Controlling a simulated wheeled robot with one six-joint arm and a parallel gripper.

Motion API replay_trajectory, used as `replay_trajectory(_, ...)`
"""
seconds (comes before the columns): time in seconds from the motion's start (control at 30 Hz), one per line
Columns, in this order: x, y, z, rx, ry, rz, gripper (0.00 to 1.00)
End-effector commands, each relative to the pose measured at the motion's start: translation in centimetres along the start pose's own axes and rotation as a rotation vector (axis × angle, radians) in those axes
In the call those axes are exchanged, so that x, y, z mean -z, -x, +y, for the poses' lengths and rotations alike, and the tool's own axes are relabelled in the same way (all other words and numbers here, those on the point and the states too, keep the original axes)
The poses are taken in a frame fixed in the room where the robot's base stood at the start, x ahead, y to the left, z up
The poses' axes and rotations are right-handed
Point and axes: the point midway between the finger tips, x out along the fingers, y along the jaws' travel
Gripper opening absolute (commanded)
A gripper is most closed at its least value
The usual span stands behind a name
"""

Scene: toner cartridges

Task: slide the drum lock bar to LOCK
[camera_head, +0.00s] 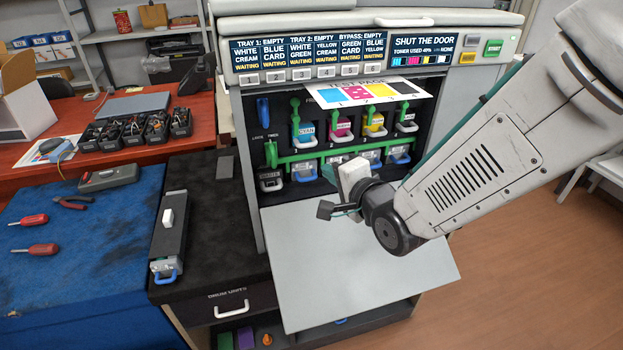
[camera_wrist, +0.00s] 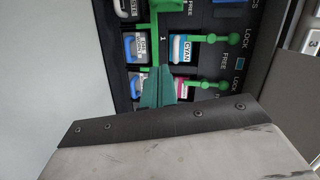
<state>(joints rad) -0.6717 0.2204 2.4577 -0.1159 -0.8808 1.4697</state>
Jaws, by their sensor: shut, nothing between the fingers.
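The green drum lock bar (camera_head: 315,155) runs across the open front of the printer, below the toner row. Its upright green handle (camera_head: 271,153) is at its left end, below the right one of two small labels. In the wrist view the bar (camera_wrist: 153,30) runs up and down. My gripper (camera_wrist: 157,72) is shut and empty, with teal fingers pointing at the bar between the drum units. The fingers cover part of the bar; I cannot tell whether they touch it.
The printer's front door (camera_head: 350,260) hangs open below my wrist. Green toner levers (camera_head: 296,108) stand above the bar. A test page (camera_head: 365,92) juts out over them. A blue lever (camera_head: 262,110) is at the upper left. A drum unit (camera_head: 168,240) lies on the black cabinet at left.

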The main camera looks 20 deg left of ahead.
Motion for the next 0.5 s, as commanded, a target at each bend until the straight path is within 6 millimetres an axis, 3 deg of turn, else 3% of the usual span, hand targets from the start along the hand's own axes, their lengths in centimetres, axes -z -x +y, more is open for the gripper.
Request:
replay_trajectory(0.03, -1.6, -0.6, 0.2, 0.038, -0.04, -0.027, 0.0)
replay_trajectory(0.1, -3.0, -1.0, 0.1, 0.085, -0.089, -0.052, 0.0)
replay_trajectory(0.2, -4.0, -1.3, -0.1, 0.124, -0.13, -0.073, 0.0)
replay_trajectory(0.5, -4.4, -4.0, -0.6, 0.137, -0.141, -0.077, 0.0)
